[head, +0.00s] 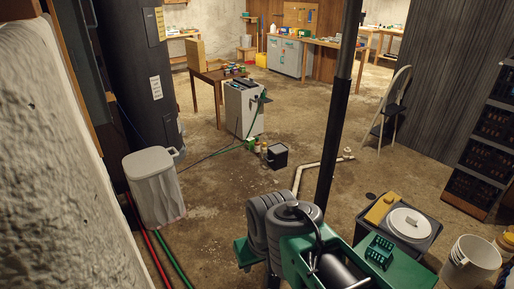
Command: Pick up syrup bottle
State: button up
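I cannot make out a syrup bottle for certain in the head view. Small bottle-like or jar-like things (264,152) stand on the floor beside a black cube-shaped box (278,157), too small to name. Several small items (232,70) lie on a brown wooden table (204,77) further back, also too small to tell apart. My gripper is not in view.
A white bin (154,186) stands at left, near a tall dark tank (140,70). A white pipe (318,164) lies on the floor. White buckets (470,258) and dark crates (482,170) are at right. Open concrete floor (225,195) lies mid-picture. A green structure fills the bottom.

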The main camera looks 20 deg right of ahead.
aim_at(257, 143)
jog(key=z, duration=0.55)
jog(key=i, duration=5.05)
jog(key=u, duration=1.55)
